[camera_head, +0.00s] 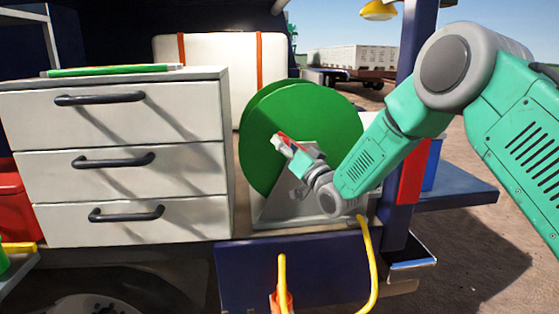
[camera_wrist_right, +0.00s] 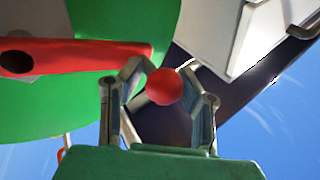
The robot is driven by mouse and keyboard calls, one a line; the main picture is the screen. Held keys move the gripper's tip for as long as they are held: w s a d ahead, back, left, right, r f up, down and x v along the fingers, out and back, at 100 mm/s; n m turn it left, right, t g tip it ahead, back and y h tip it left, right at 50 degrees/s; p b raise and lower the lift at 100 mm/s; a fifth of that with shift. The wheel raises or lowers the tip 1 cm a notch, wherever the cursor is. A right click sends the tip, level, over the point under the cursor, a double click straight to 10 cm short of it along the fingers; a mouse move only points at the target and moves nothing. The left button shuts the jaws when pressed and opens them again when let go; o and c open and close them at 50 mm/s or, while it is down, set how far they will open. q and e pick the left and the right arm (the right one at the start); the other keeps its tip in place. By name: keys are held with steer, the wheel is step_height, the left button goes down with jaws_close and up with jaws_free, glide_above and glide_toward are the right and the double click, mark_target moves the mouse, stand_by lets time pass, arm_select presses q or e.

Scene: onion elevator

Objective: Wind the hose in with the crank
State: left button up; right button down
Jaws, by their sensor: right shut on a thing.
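The green hose reel (camera_head: 262,115) stands on a grey bracket (camera_head: 300,205) on the shelf of the truck. The red crank (camera_head: 283,140) is at the front of the reel. In the right wrist view the crank arm (camera_wrist_right: 90,55) comes in from the left, and its round red knob (camera_wrist_right: 165,86) sits between my fingers. My right gripper (camera_head: 293,151) is shut on the knob; it also shows in the right wrist view (camera_wrist_right: 163,92). The yellow hose (camera_head: 367,250) hangs down below the reel. My left gripper is not in view.
A white drawer cabinet (camera_head: 130,150) stands just left of the reel. A dark blue post (camera_head: 398,215) and a blue side shelf (camera_head: 455,190) are to the right. A white case (camera_head: 210,75) with orange straps stands behind the reel.

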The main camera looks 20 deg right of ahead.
steer(key=shift+s+d+r+m+t+h+b, duration=0.1)
steer(key=shift+d+r+m+t+h+b, duration=0.2)
steer(key=shift+m, duration=0.3)
steer(key=shift+s+d+r+m+t+h+b, duration=0.1)
steer(key=shift+d+r+m+t+h+b, duration=0.15)
steer(key=shift+r+m+t+b, duration=0.25)
steer(key=s+d+r+m+t+h+b, duration=0.1)
steer(key=d+r+m+h+b, duration=0.1)
steer(key=d+m+h+b, duration=0.5)
steer(key=shift+s+r+m+t+h, duration=0.35)
steer(key=shift+m+h, duration=1.2)
steer(key=shift+m, duration=2.25)
steer(key=shift+w+a+r, duration=0.1)
